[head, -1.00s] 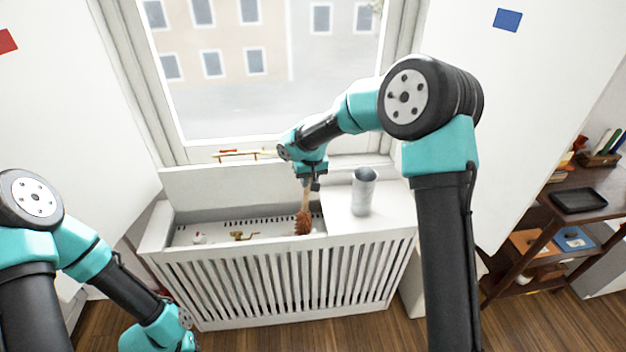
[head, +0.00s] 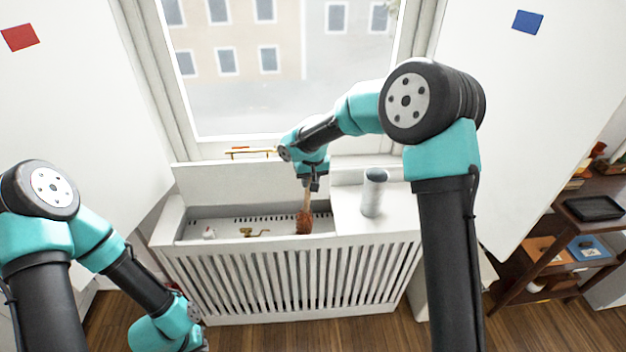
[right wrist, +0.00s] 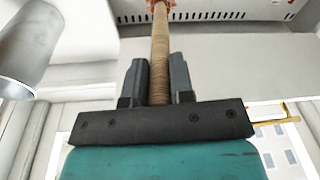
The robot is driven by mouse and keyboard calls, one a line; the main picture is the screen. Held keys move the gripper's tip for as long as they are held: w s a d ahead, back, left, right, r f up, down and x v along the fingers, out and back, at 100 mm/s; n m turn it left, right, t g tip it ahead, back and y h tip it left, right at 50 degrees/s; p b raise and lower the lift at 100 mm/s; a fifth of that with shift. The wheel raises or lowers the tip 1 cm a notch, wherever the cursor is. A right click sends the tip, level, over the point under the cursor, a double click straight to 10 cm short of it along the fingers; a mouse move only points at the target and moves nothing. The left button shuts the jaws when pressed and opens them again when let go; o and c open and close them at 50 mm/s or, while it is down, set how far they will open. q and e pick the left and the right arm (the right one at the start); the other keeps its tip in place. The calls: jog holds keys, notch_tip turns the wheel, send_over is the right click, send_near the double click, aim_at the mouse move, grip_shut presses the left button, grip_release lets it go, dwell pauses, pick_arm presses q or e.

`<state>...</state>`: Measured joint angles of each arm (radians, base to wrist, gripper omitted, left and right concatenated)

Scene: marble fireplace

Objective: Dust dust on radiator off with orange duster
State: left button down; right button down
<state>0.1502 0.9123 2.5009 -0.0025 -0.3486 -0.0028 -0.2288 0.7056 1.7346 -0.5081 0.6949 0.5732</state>
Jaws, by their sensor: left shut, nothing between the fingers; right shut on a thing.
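My right gripper (head: 311,183) is shut on the wooden handle of the orange duster (head: 304,222). The duster hangs nearly upright, its brown-orange head low in the open top of the radiator cover (head: 290,280). In the right wrist view the fingers (right wrist: 159,80) clasp the handle (right wrist: 160,50), and only a bit of the head shows at the top edge. I cannot tell whether the head touches the surface inside. No dust can be made out clearly. My left gripper is low at the left, and its fingers are not visible.
A grey metal cylinder (head: 373,192) stands on the closed right part of the cover, close to my right arm. A brass valve (head: 254,232) and a small white knob (head: 209,233) are inside the opening. A raised lid panel (head: 235,185) stands behind it, below the window.

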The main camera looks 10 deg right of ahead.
jog(key=shift+w+a+f, duration=0.15)
jog(key=shift+a, duration=1.35)
jog(key=shift+w+a, duration=0.15)
jog(key=shift+a, duration=0.6)
jog(key=shift+w+a, duration=0.1)
jog(key=shift+a, duration=0.65)
jog(key=d, duration=0.3)
jog(key=shift+s, duration=0.2)
